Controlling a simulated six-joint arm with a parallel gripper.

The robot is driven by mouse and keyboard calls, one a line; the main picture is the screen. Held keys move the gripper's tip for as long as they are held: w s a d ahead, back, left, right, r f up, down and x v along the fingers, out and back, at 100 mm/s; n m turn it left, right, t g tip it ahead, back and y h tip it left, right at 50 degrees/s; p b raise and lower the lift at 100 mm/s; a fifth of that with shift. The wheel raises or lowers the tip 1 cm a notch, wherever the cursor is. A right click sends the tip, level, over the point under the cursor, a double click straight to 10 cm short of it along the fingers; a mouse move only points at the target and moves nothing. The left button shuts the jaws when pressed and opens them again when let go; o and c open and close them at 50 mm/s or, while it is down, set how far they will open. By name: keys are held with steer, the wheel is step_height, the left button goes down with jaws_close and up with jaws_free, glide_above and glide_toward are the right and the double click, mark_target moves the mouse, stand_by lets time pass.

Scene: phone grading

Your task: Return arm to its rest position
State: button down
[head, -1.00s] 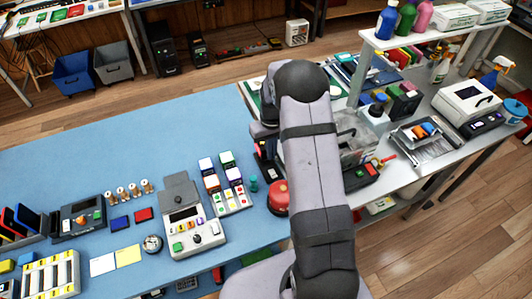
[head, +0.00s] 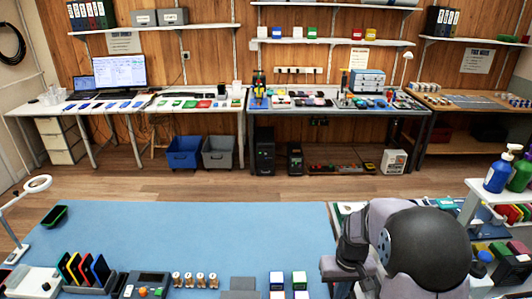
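My arm (head: 428,245) shows at the lower right of the head view, at the right part of the blue-topped bench. A large dark rounded joint is nearest the camera, with grey links to its left. My gripper is not visible; its fingers are hidden or out of frame, so I cannot see whether it holds anything.
The blue bench top (head: 190,230) has a wide bare area left of my arm. Along its near edge stand a phone rack (head: 85,270), a grey device (head: 148,285), several small spools and small boxes (head: 288,280). Bottles (head: 498,170) stand on a shelf at right. Wood floor lies beyond.

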steer(key=s+a+r, duration=0.2)
steer(key=s, duration=0.6)
steer(key=s+a+r, duration=0.2)
steer(key=s+a, duration=0.1)
steer(key=s, duration=0.5)
steer(key=shift+a, duration=0.1)
